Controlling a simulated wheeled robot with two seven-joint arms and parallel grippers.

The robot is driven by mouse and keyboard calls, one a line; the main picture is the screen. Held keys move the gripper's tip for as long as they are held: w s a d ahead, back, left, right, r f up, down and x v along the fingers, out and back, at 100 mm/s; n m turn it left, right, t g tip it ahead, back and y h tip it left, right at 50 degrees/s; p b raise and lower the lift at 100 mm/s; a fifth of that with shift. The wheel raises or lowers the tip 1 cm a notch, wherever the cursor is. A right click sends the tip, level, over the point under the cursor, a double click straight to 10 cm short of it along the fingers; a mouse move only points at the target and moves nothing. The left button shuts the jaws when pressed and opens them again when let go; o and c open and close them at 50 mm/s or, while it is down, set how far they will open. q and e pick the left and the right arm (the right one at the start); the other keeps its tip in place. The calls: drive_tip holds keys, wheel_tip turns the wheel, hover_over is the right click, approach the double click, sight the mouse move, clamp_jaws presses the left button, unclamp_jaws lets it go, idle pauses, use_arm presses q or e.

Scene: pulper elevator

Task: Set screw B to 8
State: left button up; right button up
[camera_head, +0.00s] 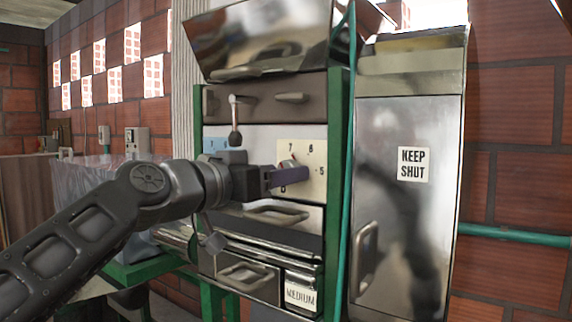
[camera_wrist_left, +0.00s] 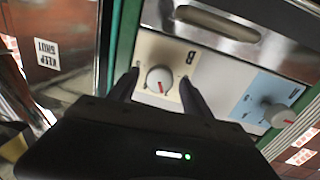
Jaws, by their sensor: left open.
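Screw B is a round pale knob with a red mark (camera_wrist_left: 160,78) on a cream plate lettered B (camera_wrist_left: 150,48) in the left wrist view. In the head view the plate (camera_head: 314,186) shows the numbers 5, 6, 7 and 8, and the knob is mostly hidden behind my gripper. My left gripper (camera_head: 289,173) is at the plate. Its open fingers (camera_wrist_left: 158,82) stand on either side of the knob in the left wrist view. I cannot tell whether they touch it. The exact number at the red mark is unclear. My right gripper is not in view.
A second knob (camera_wrist_left: 279,115) sits on a blue plate (camera_wrist_left: 262,97) beside screw B. Drawer handles (camera_head: 275,213) lie below the plate and a black-knobbed lever (camera_head: 235,135) above. A green post (camera_head: 336,150) and a metal door marked KEEP SHUT (camera_head: 413,164) stand to the right.

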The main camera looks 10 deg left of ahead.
use_arm(q)
drive_tip(key=shift+x, duration=0.95)
drive_tip(key=shift+c, duration=0.5)
clamp_jaws()
